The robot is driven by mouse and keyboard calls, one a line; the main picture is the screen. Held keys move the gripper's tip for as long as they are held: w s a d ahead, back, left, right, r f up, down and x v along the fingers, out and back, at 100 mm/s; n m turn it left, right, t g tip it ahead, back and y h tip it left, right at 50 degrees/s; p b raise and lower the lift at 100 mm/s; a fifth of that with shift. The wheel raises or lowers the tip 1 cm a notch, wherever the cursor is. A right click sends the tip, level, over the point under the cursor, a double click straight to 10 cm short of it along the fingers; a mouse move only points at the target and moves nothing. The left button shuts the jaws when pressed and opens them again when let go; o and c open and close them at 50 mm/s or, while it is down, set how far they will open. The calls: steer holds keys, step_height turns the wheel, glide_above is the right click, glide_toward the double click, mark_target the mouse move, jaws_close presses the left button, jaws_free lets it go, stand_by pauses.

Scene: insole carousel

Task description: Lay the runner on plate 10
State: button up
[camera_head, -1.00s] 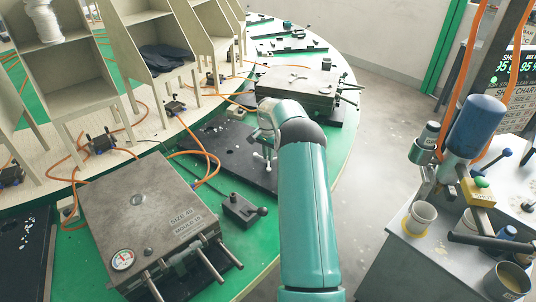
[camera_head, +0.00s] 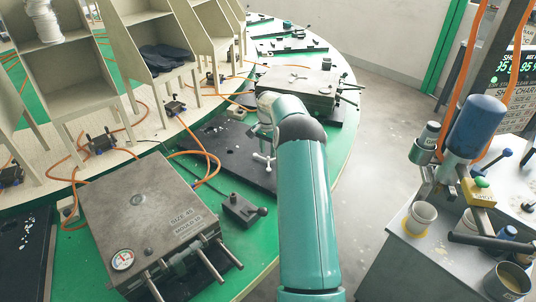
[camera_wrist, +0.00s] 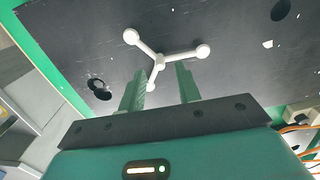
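The runner (camera_wrist: 160,58) is a small white three-armed piece with round knobs at its ends. It lies flat against a black plate (camera_wrist: 228,65) with round holes and pale specks. In the head view the runner (camera_head: 264,160) shows near the right part of the same plate (camera_head: 228,152). I cannot read a number on this plate. My gripper (camera_wrist: 160,70) is over the runner, its two green fingers apart. One runner arm points back between the fingers, with a gap to each. In the head view my arm hides most of the fingers.
A grey metal mould (camera_head: 145,215) with a gauge stands in front left, a second mould (camera_head: 298,88) behind. A small dark block with a knob (camera_head: 242,208) sits near the plate. Orange hoses (camera_head: 212,165) cross the green table. A machine bench (camera_head: 440,250) stands at right.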

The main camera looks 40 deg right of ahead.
mark_target(268, 157)
step_height(268, 157, up, 9)
steer(key=s+a+r+n+t+h, duration=0.1)
steer(key=s+a+r+n, duration=0.3)
steer(key=a+r, duration=0.75)
steer(key=s+a+r+n+t, duration=0.1)
steer(key=s+a+r+n, duration=0.3)
steer(key=a+r, duration=0.75)
steer(key=s+a+f+n+t, duration=0.1)
steer(key=s+a+f+n, duration=0.2)
steer(key=s+a, duration=0.6)
steer(key=s+a+f+n+t+y, duration=0.1)
steer(key=s+a+f+n+t, duration=0.1)
steer(key=s+a, duration=0.7)
steer(key=s+f+n, duration=0.1)
steer(key=s, duration=0.5)
steer(key=shift+s+n+t, duration=0.3)
steer(key=shift+s+f, duration=0.1)
steer(key=shift+s, duration=0.1)
